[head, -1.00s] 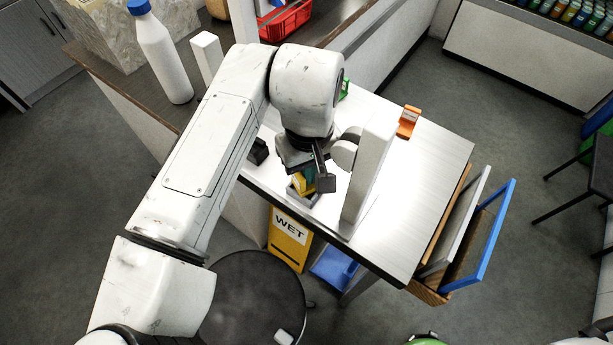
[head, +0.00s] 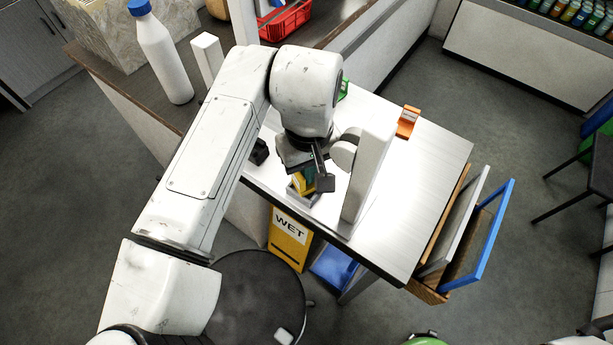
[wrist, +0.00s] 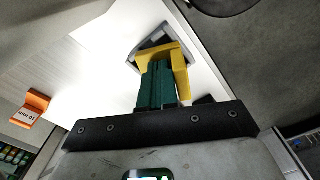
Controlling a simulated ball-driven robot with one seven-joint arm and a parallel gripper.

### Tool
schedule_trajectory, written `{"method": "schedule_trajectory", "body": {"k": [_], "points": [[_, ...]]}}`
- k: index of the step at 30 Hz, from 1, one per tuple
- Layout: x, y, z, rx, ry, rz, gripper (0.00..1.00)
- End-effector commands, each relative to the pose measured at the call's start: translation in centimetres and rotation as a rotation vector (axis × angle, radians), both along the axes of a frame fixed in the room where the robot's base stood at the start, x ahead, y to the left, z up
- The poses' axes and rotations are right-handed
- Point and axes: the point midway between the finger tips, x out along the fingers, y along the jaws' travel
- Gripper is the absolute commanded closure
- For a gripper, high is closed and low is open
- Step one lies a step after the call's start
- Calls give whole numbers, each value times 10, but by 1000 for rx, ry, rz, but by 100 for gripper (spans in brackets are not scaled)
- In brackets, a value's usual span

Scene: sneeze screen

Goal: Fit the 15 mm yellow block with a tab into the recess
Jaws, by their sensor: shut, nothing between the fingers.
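The yellow block (head: 301,185) is at the small grey recess fixture (head: 313,199) near the front edge of the white table. In the wrist view, the yellow block (wrist: 181,67) shows its bent shape, with the grey recess rim (wrist: 134,60) around its far end. My gripper (wrist: 157,66) has dark green fingers, shut with nothing held between them. They lie right beside the yellow block and overlap it in view; I cannot tell whether they touch it. The fingers hide part of the block, so how deep it sits is unclear. In the head view, my gripper (head: 308,175) hangs over the fixture.
A tall white panel (head: 367,175) stands just right of my gripper. A small black object (head: 259,151) lies left of it. An orange label holder (head: 407,121) stands farther back. The table's right part is clear. A yellow WET sign (head: 289,238) stands below the front edge.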

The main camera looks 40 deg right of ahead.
Motion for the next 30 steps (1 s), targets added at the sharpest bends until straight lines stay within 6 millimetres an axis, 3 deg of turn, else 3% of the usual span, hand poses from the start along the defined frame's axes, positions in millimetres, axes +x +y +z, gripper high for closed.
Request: {"method": "schedule_trajectory", "body": {"k": [1,16,30], "points": [[0,-2,-15,3,4,1,100],[0,-2,-15,4,3,1,100],[-1,-1,15,3,3,1,100]]}}
